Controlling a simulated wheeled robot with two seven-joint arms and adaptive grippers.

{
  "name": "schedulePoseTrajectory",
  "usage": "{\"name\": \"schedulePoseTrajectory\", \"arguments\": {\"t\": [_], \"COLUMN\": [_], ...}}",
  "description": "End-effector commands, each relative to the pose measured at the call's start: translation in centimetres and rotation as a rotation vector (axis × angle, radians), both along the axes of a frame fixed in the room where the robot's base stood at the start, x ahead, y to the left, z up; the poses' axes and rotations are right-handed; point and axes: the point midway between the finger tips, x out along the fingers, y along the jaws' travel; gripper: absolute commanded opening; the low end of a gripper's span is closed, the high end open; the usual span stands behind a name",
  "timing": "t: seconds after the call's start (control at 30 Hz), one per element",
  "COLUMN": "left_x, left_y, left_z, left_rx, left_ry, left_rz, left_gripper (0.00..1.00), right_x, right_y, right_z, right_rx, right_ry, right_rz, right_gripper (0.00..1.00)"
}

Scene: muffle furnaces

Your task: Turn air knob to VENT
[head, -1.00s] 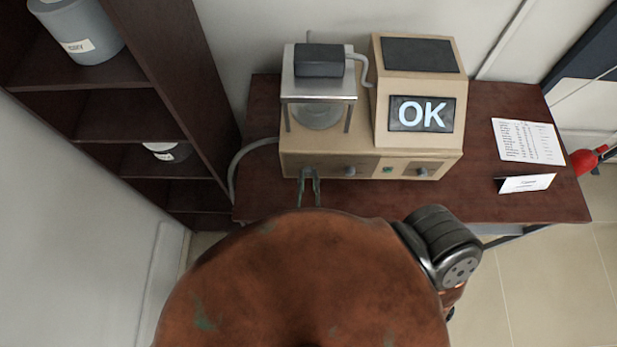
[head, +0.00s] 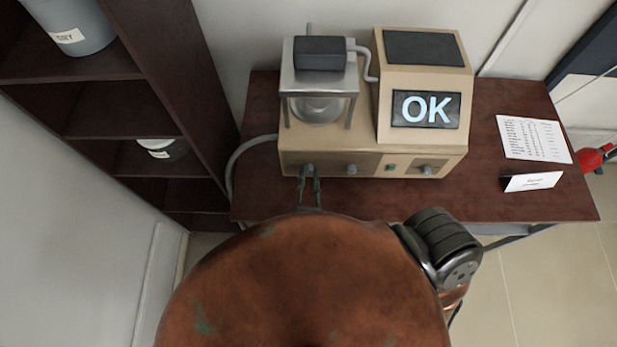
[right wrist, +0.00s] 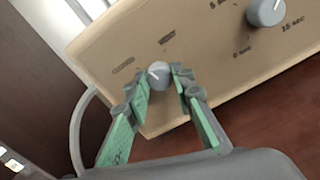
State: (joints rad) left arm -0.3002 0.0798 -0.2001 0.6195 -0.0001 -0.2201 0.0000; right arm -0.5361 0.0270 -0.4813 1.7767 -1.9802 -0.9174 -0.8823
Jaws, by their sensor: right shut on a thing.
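The air knob (right wrist: 159,74) is a small grey round knob at the left end of the beige machine's front panel. In the right wrist view a label that reads like VENT (right wrist: 167,36) is above it and another label (right wrist: 123,66), too blurred to read, is to its left. A pale mark shows on the knob; I cannot tell exactly where it points. My right gripper (head: 310,172) has its green-padded fingers on either side of the knob, shut on it. In the head view the fingers mostly hide the knob. My left gripper is not in view.
The machine (head: 440,163) stands on a dark red table (head: 480,195). Its screen (head: 426,110) reads OK. More knobs (head: 351,170) sit to the right along the panel. A paper sheet (head: 535,138) and a folded card (head: 532,182) lie right. A dark shelf (head: 150,60) stands left.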

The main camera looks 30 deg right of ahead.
Motion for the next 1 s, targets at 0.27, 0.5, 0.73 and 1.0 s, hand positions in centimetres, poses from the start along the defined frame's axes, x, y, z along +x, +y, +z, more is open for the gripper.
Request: {"name": "schedulePoseTrajectory", "arguments": {"t": [0.27,0.5,0.73,1.0], "left_x": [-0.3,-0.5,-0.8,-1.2], "left_y": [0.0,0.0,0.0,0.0], "left_z": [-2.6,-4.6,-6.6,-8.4], "left_rx": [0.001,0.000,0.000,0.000], "left_ry": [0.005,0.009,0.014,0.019], "left_rz": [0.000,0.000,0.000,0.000], "left_gripper": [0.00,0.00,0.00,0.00], "right_x": [0.0,0.0,0.0,0.0], "right_y": [0.0,0.0,0.0,0.0], "right_z": [-0.3,-0.4,-0.4,-0.3], "right_rx": [0.226,0.420,0.601,0.774], "right_ry": [-0.140,-0.258,-0.368,-0.474], "right_rz": [0.003,0.002,0.002,0.000], "right_gripper": [0.00,0.00,0.00,0.00]}}
